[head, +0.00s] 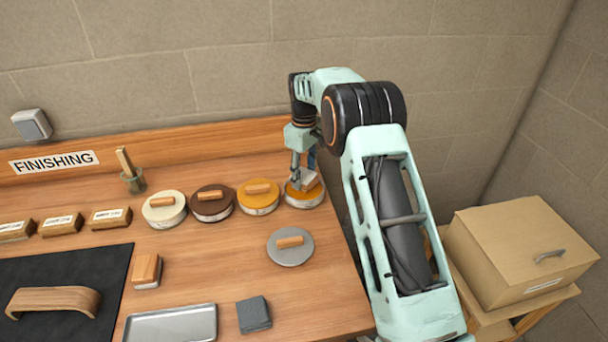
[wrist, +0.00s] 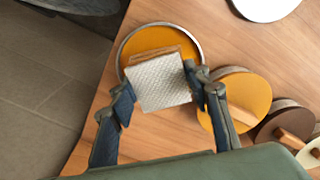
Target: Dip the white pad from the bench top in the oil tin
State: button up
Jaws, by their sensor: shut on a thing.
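A white textured pad with a wooden part along one edge shows in the wrist view (wrist: 162,84) and small in the head view (head: 309,180). My gripper (wrist: 160,88) is shut on this pad, one finger on each side. The open oil tin (wrist: 124,52), round with a metal rim and orange contents, lies beneath and behind the pad in the wrist view. In the head view the tin (head: 308,201) is at the right end of the row of tins. The pad overlaps the tin's opening; I cannot tell whether it touches the oil.
A loose grey lid (head: 290,254) with a wooden handle lies in front of the tin. Lidded orange (head: 258,203), brown (head: 211,208) and cream (head: 164,214) tins stand to the left. A wood-topped block (head: 147,271), metal tray (head: 170,325) and grey block (head: 253,315) lie nearer.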

aim_at(305, 176)
jog(key=shift+r+p, duration=1.7)
jog(key=shift+r, duration=0.8)
jog(key=shift+d, duration=0.1)
